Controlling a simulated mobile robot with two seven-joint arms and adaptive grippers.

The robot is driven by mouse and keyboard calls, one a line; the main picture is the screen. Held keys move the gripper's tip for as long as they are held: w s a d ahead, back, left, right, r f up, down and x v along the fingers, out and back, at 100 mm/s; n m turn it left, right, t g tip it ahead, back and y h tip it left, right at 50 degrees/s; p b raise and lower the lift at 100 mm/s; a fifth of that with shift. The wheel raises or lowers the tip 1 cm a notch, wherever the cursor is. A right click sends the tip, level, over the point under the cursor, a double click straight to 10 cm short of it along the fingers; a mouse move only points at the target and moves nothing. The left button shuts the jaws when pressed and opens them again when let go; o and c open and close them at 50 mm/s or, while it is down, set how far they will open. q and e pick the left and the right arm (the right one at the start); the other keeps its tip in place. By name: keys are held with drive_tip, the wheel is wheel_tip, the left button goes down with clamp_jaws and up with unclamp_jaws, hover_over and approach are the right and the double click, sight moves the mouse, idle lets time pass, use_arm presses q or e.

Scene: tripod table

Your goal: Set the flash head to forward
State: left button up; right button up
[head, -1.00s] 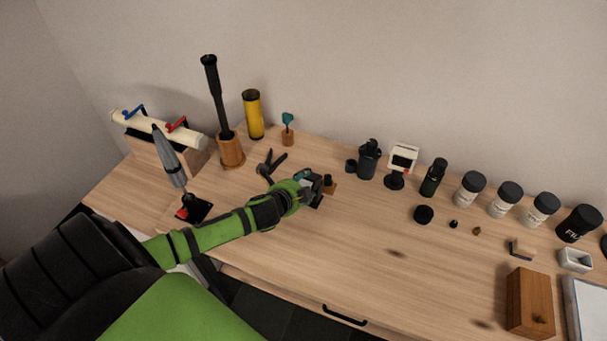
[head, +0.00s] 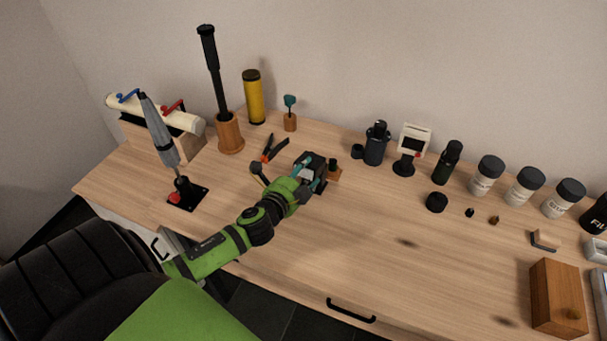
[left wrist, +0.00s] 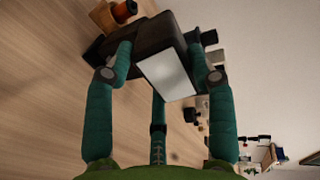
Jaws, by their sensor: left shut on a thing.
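The flash head (left wrist: 165,72) is a dark box with a pale white panel. In the left wrist view it sits between the teal fingers of my left gripper (left wrist: 165,68), which is shut on it. In the head view my left gripper (head: 303,175) is at the dark flash head (head: 312,162), near the table's left-middle. The gripper covers part of the flash, and its lower body and foot are mostly hidden. I cannot tell its exact angle. My right gripper is in neither current view.
Pliers (head: 273,150) lie behind-left. A tripod-like grey tool (head: 160,135) stands left on a black base. Several bottles and jars (head: 488,175) line the back right. The front middle of the table (head: 370,265) is clear.

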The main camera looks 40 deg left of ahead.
use_arm(q)
drive_tip(key=o, duration=1.2)
drive_tip(key=v, duration=1.2)
